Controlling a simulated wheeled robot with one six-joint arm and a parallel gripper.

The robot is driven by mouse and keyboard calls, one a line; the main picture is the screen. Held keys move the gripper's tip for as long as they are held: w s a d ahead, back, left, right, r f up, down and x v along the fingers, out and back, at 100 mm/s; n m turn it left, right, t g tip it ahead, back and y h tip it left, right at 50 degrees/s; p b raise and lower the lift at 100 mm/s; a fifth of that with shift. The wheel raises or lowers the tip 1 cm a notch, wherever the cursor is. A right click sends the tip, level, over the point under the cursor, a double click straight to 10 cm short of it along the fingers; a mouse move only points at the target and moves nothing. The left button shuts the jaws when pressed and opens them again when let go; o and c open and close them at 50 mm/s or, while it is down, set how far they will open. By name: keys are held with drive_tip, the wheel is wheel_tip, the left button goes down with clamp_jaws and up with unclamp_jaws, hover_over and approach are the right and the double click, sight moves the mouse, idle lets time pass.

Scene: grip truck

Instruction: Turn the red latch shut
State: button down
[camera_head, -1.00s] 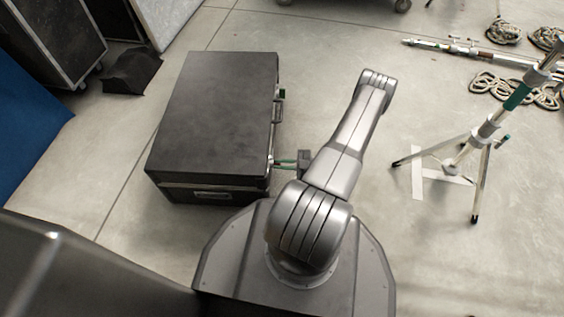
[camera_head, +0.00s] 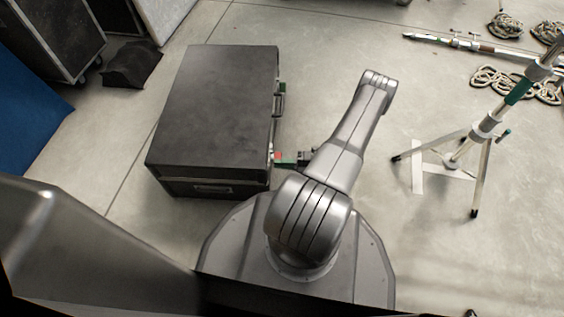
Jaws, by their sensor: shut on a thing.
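A black case (camera_head: 215,105) stands on the floor, lid closed, left of my arm. The red latch (camera_head: 277,155) shows as a small patch of red on the case's right side, near its front corner. My gripper (camera_head: 281,157) reaches in from the right, low beside that side, and is shut on the red latch. The arm link and the fingers hide part of the latch, so its exact angle cannot be told.
A green latch (camera_head: 283,88) and a handle (camera_head: 278,105) sit farther back on the case's same side. A tripod stand (camera_head: 480,140) is at the right, with coiled cables (camera_head: 515,85) behind it.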

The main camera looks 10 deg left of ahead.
drive_tip(key=shift+f+n, duration=0.25)
drive_tip(key=shift+n, duration=0.65)
drive_tip(key=c, duration=1.5)
unclamp_jaws()
drive_tip(key=shift+d, duration=0.1)
drive_tip(key=d, duration=0.4)
drive_tip(key=w+d+p, duration=0.1)
drive_tip(key=d, duration=0.4)
drive_tip(key=d+p, duration=0.1)
drive_tip(key=d, duration=0.3)
drive_tip(key=shift+w+d, duration=0.3)
drive_tip(key=shift+w, duration=0.1)
drive_tip(key=a, duration=0.4)
drive_tip(key=s+a+b, duration=0.1)
drive_tip(key=a, duration=0.4)
drive_tip(key=s+a+b, duration=0.1)
drive_tip(key=a, duration=0.3)
drive_tip(key=shift+a, duration=0.4)
